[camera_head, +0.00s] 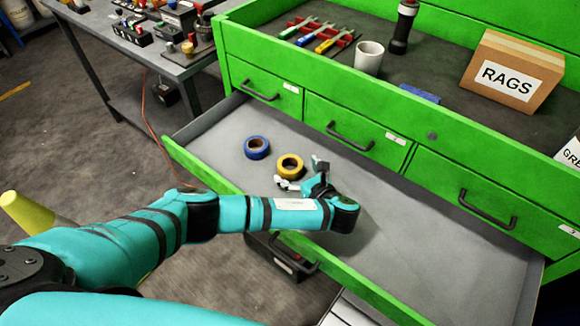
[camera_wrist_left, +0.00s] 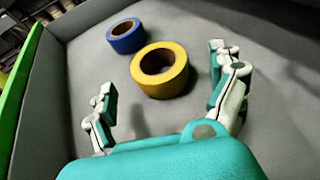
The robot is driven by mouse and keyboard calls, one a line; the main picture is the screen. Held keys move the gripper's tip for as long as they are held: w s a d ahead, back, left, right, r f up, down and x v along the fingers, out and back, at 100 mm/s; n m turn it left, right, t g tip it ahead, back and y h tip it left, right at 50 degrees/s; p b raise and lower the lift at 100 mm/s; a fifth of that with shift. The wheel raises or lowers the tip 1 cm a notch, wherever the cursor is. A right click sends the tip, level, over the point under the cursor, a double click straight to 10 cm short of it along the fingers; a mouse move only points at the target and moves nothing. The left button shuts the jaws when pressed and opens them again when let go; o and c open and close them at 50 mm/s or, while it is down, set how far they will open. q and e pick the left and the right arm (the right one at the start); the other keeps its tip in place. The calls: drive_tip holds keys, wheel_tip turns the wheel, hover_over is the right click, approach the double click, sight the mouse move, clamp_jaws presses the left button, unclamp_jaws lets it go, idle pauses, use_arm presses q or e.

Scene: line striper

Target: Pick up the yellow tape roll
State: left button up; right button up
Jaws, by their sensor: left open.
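The yellow tape roll (camera_head: 290,166) lies flat in the open grey drawer of the green workbench. In the left wrist view the yellow tape roll (camera_wrist_left: 160,70) is just ahead of my open fingers, nearer the right finger. My left gripper (camera_head: 304,178) is over the drawer, close beside the roll on its near right side. In the left wrist view my left gripper (camera_wrist_left: 165,100) is open and empty, with its fingers spread wide. I cannot tell its exact height above the drawer floor. My right gripper does not show.
A blue tape roll (camera_head: 256,147) lies left of the yellow one, and it also shows in the left wrist view (camera_wrist_left: 126,36). The drawer (camera_head: 420,235) is bare to the right. Its green front wall (camera_head: 340,268) runs below my arm. Closed drawers with handles stand behind.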

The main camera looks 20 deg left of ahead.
sight(286, 162)
use_arm(q)
drive_tip(key=x, duration=0.3)
drive_tip(key=shift+a+f, duration=0.1)
drive_tip(key=c, duration=1.3)
